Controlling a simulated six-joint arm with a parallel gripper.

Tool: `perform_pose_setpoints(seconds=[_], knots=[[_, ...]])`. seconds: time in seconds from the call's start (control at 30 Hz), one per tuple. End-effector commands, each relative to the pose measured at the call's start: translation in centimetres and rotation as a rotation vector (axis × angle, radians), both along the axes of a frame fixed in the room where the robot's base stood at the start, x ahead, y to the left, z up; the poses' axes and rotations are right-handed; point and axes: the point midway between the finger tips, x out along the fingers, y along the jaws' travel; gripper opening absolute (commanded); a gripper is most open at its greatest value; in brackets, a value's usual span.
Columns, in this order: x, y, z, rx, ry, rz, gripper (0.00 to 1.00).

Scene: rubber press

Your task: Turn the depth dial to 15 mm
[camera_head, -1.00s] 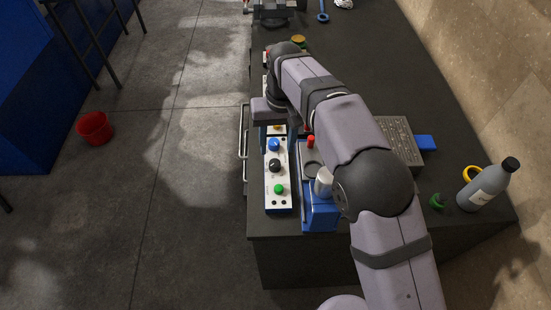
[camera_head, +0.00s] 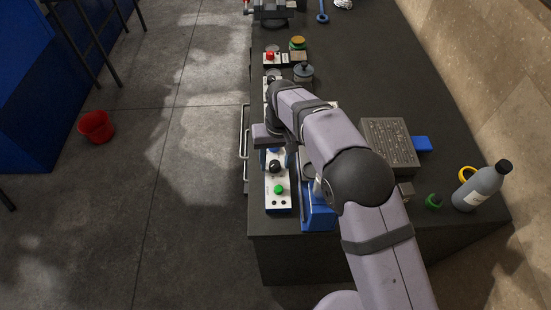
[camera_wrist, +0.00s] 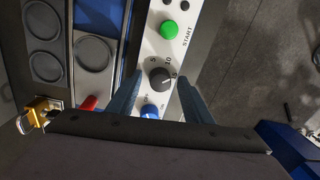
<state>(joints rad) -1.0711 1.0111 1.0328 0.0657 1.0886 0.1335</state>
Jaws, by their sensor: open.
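The dial also shows in the head view (camera_head: 275,167). My gripper (camera_wrist: 158,80) is open, with one blue-grey finger on each side of the dial. It holds nothing. I cannot tell whether the fingers touch the dial or how far above the panel they are.
A green START button (camera_wrist: 169,30) and a blue knob (camera_wrist: 151,112) flank the dial on the same panel. A red part (camera_wrist: 89,103) and a brass fitting (camera_wrist: 40,112) are close to my gripper. A grey bottle (camera_head: 482,187) stands at the bench's right edge.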

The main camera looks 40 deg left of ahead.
Motion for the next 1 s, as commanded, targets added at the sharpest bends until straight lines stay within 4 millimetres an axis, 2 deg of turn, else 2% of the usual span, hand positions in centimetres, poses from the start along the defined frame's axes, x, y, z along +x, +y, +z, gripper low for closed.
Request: perform_pose_setpoints(seconds=[0.17,0.33,0.57,1.0], knots=[[-0.01,-0.01,-0.03,0.000,0.000,0.000,0.46],[0.01,-0.01,-0.01,0.000,0.000,0.000,0.05],[0.00,0.00,-0.02,0.000,0.000,-0.032,0.05],[-0.05,0.05,0.03,0.002,0.000,-0.391,0.05]])
